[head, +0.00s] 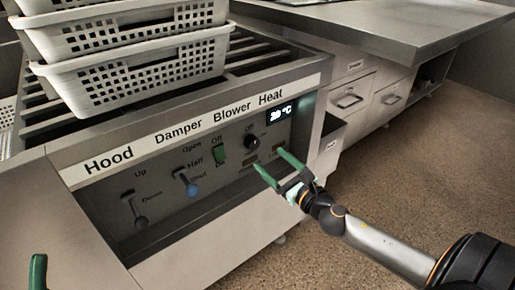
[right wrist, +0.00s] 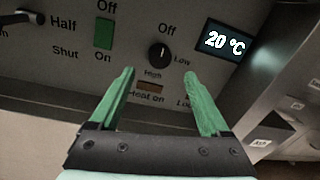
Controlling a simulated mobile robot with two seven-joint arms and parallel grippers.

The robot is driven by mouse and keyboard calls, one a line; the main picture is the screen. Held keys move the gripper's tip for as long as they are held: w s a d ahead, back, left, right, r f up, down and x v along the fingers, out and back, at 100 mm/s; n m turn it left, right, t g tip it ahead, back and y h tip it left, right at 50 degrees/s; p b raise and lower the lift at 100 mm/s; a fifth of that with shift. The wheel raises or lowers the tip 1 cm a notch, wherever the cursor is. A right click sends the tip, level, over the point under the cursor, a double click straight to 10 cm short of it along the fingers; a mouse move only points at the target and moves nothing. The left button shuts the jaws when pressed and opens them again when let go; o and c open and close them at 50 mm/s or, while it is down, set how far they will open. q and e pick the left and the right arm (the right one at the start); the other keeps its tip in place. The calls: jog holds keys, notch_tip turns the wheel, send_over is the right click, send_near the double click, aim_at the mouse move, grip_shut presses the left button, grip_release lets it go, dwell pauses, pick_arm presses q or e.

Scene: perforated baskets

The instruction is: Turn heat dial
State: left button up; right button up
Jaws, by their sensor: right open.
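The heat dial (head: 252,142) is a small round black knob on the grey control panel, under the "Heat" label. In the right wrist view the dial (right wrist: 159,53) has "Off" above it, "Low" to its right and "High" below. Its pale mark seems to point up, near "Off". The display (right wrist: 222,41) beside it reads 20 °C. My right gripper (head: 270,160) has green fingers and is open and empty, just in front of and below the dial. In the right wrist view the gripper's fingertips (right wrist: 159,74) straddle the space below the dial. Only a green fingertip of my left gripper (head: 38,272) shows at lower left.
White perforated baskets (head: 140,75) are stacked on the slatted top. A counter with drawers (head: 350,100) stands at right. Open floor lies at lower right.

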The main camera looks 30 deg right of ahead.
aim_at(255, 145)
jog(key=shift+w+b, duration=0.55)
jog(key=shift+w, duration=3.1)
jog(key=shift+a, duration=0.1)
jog(key=shift+c, duration=0.2)
grip_shut()
